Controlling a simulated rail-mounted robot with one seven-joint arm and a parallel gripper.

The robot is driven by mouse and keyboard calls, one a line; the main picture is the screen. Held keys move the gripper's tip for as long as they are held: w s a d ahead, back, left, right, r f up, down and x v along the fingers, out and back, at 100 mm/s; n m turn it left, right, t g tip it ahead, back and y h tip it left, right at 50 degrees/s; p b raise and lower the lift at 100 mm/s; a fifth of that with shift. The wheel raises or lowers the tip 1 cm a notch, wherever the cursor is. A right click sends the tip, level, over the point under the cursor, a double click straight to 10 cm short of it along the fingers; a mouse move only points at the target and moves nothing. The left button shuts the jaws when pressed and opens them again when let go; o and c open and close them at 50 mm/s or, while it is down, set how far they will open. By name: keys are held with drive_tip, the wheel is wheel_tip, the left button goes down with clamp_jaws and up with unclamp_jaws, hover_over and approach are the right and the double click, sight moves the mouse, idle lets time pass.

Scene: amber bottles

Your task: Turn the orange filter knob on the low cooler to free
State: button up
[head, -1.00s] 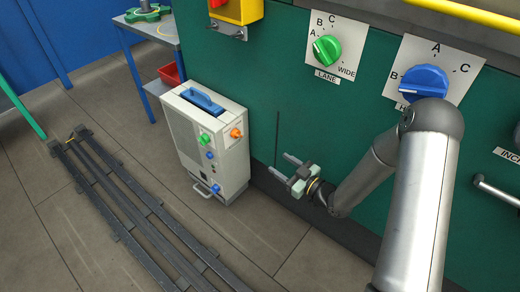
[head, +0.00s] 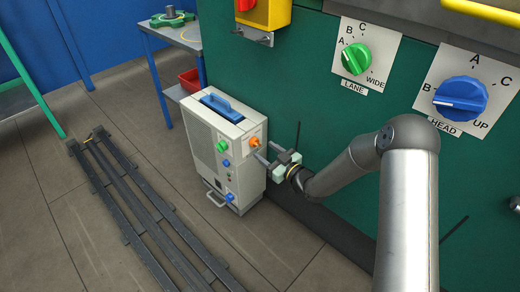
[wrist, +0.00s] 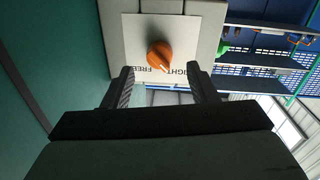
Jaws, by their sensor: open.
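The low cooler (head: 228,165) is a pale box on the floor with a blue handle on top. Its orange filter knob (head: 254,142) is on the right-hand part of its front. In the wrist view the knob (wrist: 158,54) is on a white plate, with FREE and a partly hidden word ending in IGHT upside down. Its tip points down and right, towards the IGHT side. My gripper (head: 268,154) is open just right of the knob in the head view. In the wrist view its fingertips (wrist: 160,70) are spread below the knob, apart from it.
The cooler also has a green knob (head: 222,145) and blue knobs (head: 229,197). The green machine wall (head: 310,100) stands close behind my gripper. A floor rail (head: 150,215) runs left of the cooler. A table (head: 185,40) with a red bin (head: 189,80) stands behind.

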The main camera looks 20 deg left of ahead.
sight(256, 143)
drive_tip(key=shift+x, duration=1.95)
drive_tip(key=c, duration=1)
